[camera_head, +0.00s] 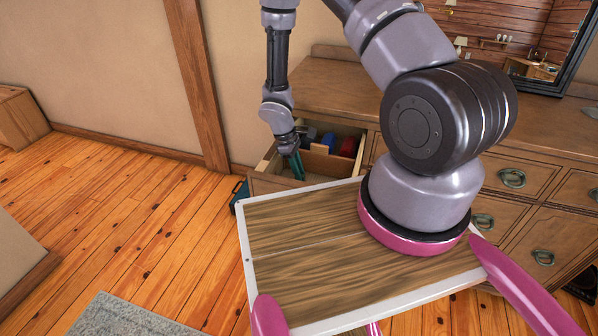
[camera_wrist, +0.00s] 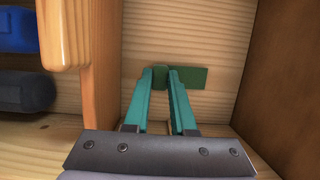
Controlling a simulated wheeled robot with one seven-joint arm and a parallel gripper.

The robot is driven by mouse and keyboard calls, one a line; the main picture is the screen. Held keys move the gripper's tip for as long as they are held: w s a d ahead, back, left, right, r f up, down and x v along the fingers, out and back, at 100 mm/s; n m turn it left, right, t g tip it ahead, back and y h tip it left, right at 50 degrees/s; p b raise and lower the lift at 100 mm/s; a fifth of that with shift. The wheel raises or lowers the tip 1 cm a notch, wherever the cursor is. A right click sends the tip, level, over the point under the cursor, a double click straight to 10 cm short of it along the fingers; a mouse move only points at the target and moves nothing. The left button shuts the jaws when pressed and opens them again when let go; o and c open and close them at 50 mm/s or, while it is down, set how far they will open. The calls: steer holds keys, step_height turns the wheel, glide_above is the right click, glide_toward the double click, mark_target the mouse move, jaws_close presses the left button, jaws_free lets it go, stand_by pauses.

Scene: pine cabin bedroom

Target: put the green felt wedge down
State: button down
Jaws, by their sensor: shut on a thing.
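The green felt wedge (camera_wrist: 192,78) shows in the wrist view as a flat dark green piece, its longer part reaching right past the fingertips. My gripper (camera_wrist: 161,74) has its two teal fingers closed on it. Behind the wedge is the pale wooden bottom of the open drawer (camera_wrist: 225,45); I cannot tell whether the wedge touches it. In the head view my gripper (camera_head: 297,166) reaches down into the left part of the drawer (camera_head: 283,184), and I cannot make out the wedge apart from the teal fingers.
A wooden divider (camera_wrist: 75,35) stands left of my gripper. Beyond it lie a blue thing (camera_wrist: 16,30) and a dark grey thing (camera_wrist: 25,92). The head view also shows a red thing (camera_head: 348,146) there. A brown drawer wall (camera_wrist: 280,75) is at the right; bare drawer bottom surrounds the wedge.

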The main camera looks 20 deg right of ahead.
steer(key=shift+f, duration=0.1)
steer(key=c, duration=0.7)
jaws_free()
steer(key=shift+c, duration=0.2)
steer(key=v, duration=1.2)
steer(key=s+d+r+m+t+y, duration=0.1)
steer(key=d+r+m+t, duration=0.2)
steer(key=r, duration=1.1)
steer(key=s+d+r+m+t+y, duration=0.1)
steer(key=d+r+m, duration=0.3)
steer(key=r, duration=1)
steer(key=s+r+m+t+y, duration=0.2)
steer(key=s+r+m+t, duration=0.3)
steer(key=s+r, duration=1)
steer(key=r+m, duration=0.1)
steer(key=m, duration=0.2)
steer(key=shift+s+d+y, duration=0.25)
steer(key=shift+s+y, duration=0.05)
steer(key=shift+y, duration=0.1)
